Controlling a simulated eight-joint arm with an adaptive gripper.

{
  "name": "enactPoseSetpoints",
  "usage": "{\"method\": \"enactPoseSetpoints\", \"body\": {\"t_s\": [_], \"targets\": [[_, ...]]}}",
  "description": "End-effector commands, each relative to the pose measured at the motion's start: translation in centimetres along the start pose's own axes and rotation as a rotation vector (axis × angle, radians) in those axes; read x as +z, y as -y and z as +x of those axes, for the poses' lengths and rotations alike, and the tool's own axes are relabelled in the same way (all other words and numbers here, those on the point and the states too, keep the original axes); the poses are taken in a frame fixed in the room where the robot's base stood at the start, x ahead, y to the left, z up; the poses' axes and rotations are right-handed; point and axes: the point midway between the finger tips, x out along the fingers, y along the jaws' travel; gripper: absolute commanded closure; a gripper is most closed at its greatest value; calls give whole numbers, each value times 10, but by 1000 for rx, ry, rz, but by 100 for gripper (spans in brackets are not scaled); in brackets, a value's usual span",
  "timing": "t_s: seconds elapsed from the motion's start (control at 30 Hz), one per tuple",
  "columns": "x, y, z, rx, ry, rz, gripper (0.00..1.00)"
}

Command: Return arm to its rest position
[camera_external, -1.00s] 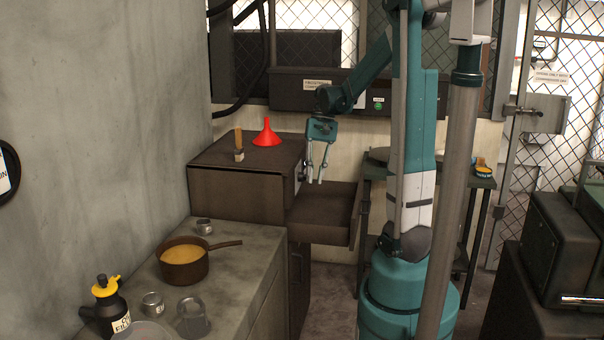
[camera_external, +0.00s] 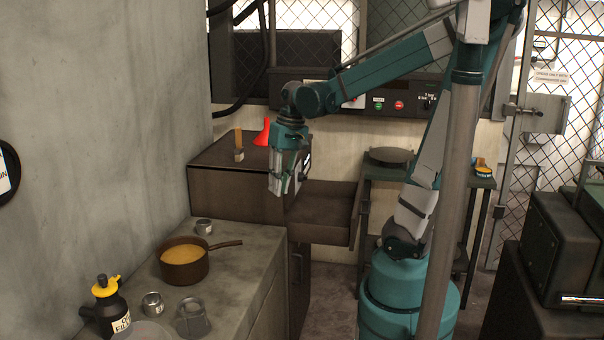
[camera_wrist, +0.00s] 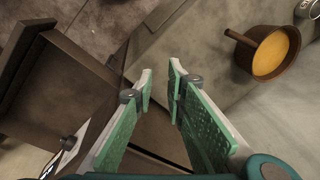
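My gripper (camera_external: 279,190) hangs pointing down in front of the brown cabinet (camera_external: 235,192), at the end of my teal arm. In the wrist view its two green-padded fingers (camera_wrist: 161,78) stand apart with a gap between their tips. Nothing is held between them. The red funnel (camera_external: 262,134) on the cabinet top is partly hidden behind my gripper. The brown drawer (camera_external: 322,228) stands pulled out to the right of my gripper; it also shows at the left of the wrist view (camera_wrist: 62,75).
A brown pot of orange contents (camera_external: 185,268) stands on the grey counter (camera_external: 228,275), with small metal cups and a black bottle with a yellow top (camera_external: 106,300). A brush (camera_external: 239,150) stands on the cabinet. A round dark plate (camera_external: 391,154) lies on the side table.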

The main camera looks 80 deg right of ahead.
Motion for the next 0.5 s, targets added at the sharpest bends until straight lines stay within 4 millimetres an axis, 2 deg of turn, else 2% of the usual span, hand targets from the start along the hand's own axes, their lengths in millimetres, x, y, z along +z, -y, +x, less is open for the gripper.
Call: {"method": "enactPoseSetpoints", "body": {"t_s": [0.1,0.5], "targets": [[13,20,-2,1,-40,-73,86],[54,77,-9,-9,-185,-316,86]]}}
